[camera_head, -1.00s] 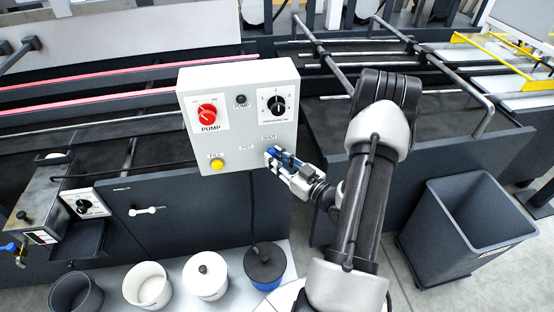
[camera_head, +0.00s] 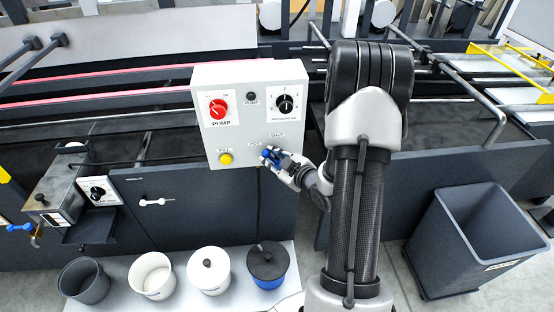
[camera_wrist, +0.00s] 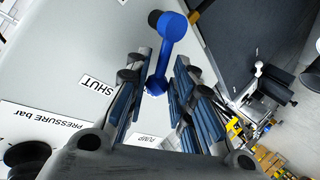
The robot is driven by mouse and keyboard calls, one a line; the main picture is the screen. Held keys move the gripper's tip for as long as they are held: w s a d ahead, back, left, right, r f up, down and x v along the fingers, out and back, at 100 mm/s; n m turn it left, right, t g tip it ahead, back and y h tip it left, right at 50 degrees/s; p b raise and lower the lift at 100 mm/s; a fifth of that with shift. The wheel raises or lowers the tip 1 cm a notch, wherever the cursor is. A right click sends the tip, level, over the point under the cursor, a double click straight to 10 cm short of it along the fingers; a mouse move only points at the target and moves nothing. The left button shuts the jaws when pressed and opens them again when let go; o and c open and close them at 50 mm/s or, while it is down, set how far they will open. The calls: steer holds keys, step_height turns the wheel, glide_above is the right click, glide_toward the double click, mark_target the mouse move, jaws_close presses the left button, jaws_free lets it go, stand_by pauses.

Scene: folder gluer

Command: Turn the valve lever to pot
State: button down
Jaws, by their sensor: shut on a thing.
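The blue valve lever (camera_wrist: 166,58) shows in the wrist view. Its round hub end is at the top and its other end lies between my finger pads. My gripper (camera_wrist: 156,88) is shut on this lever. In the head view my gripper (camera_head: 270,155) is at the lower right of the grey control box (camera_head: 245,125). It covers most of the lever, so the exact pointing is hard to tell. The POT label (camera_head: 254,142) is just up and left of the gripper, the SHUT label (camera_head: 277,135) above it, and the FILL label (camera_head: 222,149) farther left.
The box also carries a red pump knob (camera_head: 218,109), a black pressure knob (camera_head: 286,104) and a yellow button (camera_head: 225,158). Several pots, one with a blue body (camera_head: 267,265), stand below. A dark bin (camera_head: 470,240) stands at the right.

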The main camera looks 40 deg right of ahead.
steer(key=shift+w+a+f+n+g+h+b, duration=0.2)
steer(key=shift+a+n+g+h+b, duration=0.2)
steer(key=shift+n, duration=0.2)
steer(key=c, duration=1.4)
jaws_free()
steer(key=shift+c, duration=0.2)
steer(key=v, duration=0.7)
steer(key=shift+s+r, duration=0.15)
steer(key=shift+s, duration=0.05)
